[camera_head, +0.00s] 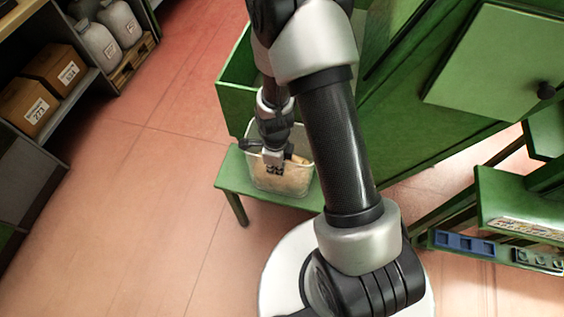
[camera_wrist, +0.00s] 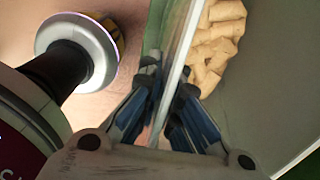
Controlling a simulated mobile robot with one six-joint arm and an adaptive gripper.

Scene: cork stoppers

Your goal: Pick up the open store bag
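The open store bag (camera_head: 262,182) is a clear, box-shaped container with tan cork stoppers in it. It stands upright on a low green bench. My gripper (camera_head: 273,168) points down at its rim in the head view. In the wrist view, the fingers of my gripper (camera_wrist: 168,92) have come close together, one on each side of the bag's thin clear wall (camera_wrist: 182,48), and look shut on it. The corks (camera_wrist: 218,40) lie on the right side of that wall. The exact finger contact is partly hidden.
The green bench (camera_head: 228,172) carries the bag, with a green cabinet (camera_head: 420,140) close behind and to the right. A shelf with cardboard boxes (camera_head: 52,70) and grey jugs (camera_head: 98,42) stands at left. The floor (camera_head: 130,210) between is clear.

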